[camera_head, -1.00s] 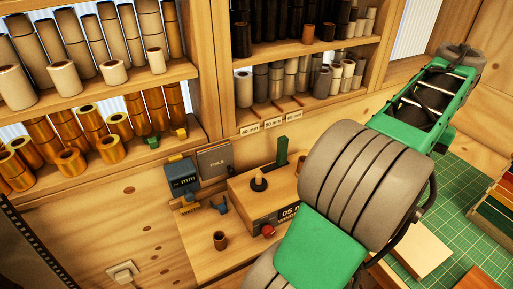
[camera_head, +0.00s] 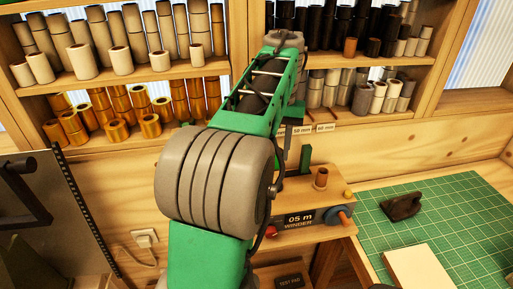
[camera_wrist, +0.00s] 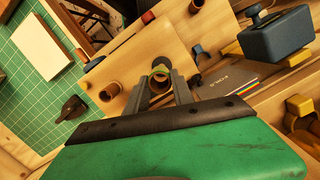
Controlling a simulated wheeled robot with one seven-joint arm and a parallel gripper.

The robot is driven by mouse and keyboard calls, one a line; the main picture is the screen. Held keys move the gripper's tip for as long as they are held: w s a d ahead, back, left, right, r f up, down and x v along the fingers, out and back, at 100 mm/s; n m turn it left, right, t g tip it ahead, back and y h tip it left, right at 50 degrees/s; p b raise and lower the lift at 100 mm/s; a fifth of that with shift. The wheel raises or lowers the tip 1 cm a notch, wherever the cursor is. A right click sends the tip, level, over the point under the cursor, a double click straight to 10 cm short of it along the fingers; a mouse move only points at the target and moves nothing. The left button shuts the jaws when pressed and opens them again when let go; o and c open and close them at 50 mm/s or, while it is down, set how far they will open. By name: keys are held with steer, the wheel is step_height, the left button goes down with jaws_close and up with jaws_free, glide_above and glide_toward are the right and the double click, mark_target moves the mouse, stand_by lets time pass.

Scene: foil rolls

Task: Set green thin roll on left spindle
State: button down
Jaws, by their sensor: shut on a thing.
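In the wrist view my gripper (camera_wrist: 160,88) is shut on a small roll (camera_wrist: 160,70) with a green rim. The roll is between the fingertips, over the top of the wooden winder (camera_wrist: 133,62). A dark round shape shows inside the rim; I cannot tell whether the roll is around the left spindle or just above it. The winder also shows in the head view (camera_head: 340,190). A brown core (camera_head: 321,178) stands upright on its right side, also seen in the wrist view (camera_wrist: 110,91). In the head view my arm hides the gripper, roll and left spindle.
A dark blue gauge box (camera_wrist: 277,37) and a grey folder (camera_wrist: 228,72) are close to the gripper. A green cutting mat (camera_head: 440,220) lies to the right. Shelves of rolls (camera_head: 130,75) stand behind.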

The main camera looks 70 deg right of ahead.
steer(key=shift+f+b, duration=3.25)
steer(key=shift+f, duration=0.3)
steer(key=c, duration=1)
jaws_free()
steer(key=r, duration=0.5)
steer(key=d+r+p, duration=0.1)
steer(key=r, duration=0.1)
steer(key=shift+w+d+r, duration=0.1)
steer(key=shift+w+r, duration=0.05)
steer(key=shift+r, duration=0.25)
steer(key=shift+w, duration=0.1)
